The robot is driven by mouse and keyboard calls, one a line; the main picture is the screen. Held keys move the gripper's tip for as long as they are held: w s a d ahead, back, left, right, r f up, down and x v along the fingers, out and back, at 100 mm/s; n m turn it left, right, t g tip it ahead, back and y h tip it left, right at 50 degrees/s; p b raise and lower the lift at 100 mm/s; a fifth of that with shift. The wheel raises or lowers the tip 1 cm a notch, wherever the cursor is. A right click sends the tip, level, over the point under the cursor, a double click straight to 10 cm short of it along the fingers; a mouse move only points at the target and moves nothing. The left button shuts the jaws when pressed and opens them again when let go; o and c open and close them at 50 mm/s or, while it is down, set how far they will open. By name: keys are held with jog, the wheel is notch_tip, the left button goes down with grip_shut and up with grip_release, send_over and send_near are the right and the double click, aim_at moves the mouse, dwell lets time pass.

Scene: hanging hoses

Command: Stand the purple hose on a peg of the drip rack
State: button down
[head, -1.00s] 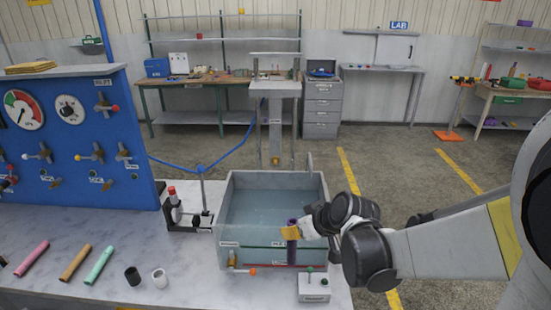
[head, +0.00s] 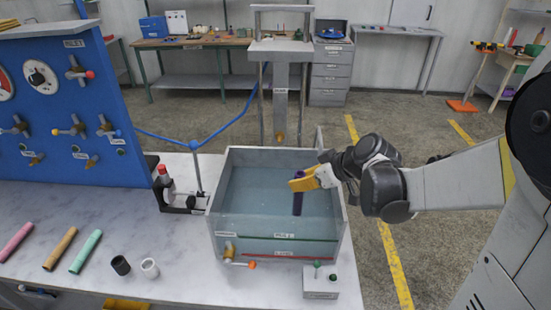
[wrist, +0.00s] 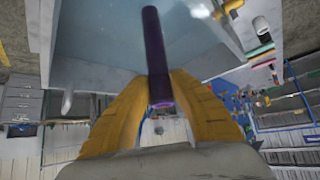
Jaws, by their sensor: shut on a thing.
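The purple hose (head: 297,204) hangs roughly upright from my gripper (head: 303,180) over the right part of the water tank. My yellow fingers are shut on it near its upper end. The wrist view shows the hose (wrist: 154,45) pinched between the fingers (wrist: 162,84), its open end ring facing the camera. I cannot tell whether its lower end touches the water. I cannot make out a drip rack with pegs for certain in either view.
The water tank (head: 225,225) stands on the marble bench (head: 185,265). A small box with a green knob (head: 320,283) is at its front right. A stand (head: 180,200) is left of it. Pink (head: 15,243), tan (head: 60,249) and green (head: 86,251) hoses lie at left.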

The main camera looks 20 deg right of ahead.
jog(key=d+b+x, duration=0.2)
jog(key=x, duration=0.6)
jog(key=w+d+f+b+x, duration=0.1)
jog(key=b+x, duration=0.2)
jog(key=x, duration=0.6)
jog(key=shift+w+d+b, duration=0.2)
jog(key=shift+d+b, duration=0.15)
jog(key=shift+d, duration=0.05)
jog(key=shift+f, duration=0.1)
jog(key=c, duration=1.3)
grip_release()
jog(key=shift+o, duration=0.2)
